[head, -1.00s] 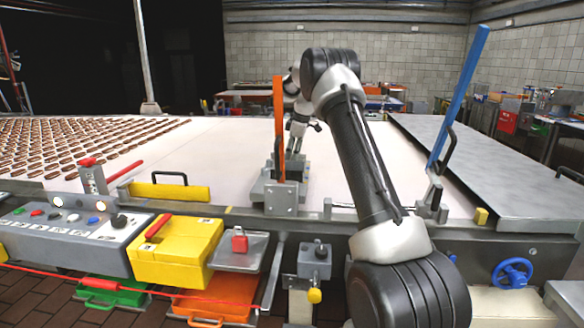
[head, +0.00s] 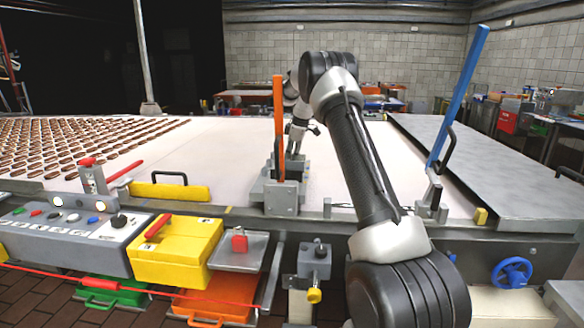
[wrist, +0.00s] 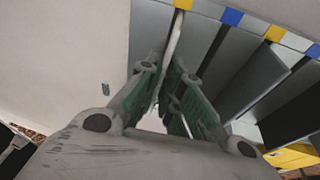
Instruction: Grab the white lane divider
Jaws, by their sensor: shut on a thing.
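The white lane divider (wrist: 173,42) is a thin pale strip standing on edge in the wrist view. It runs from between my fingers up to a yellow-marked bar. My gripper (wrist: 167,78), with grey knuckles and dark green finger pads, is shut on it, one finger on each side. The lower part of the strip is partly hidden between the fingers. In the head view my gripper (head: 298,132) is low over the pale belt, just behind the orange lever, which hides part of it. I cannot make out the divider there.
Grey slats (wrist: 240,65) stand close to the right of my fingers. The orange lever (head: 279,125) and its grey block (head: 283,198) are close to my gripper. A blue lever (head: 460,95) stands at right.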

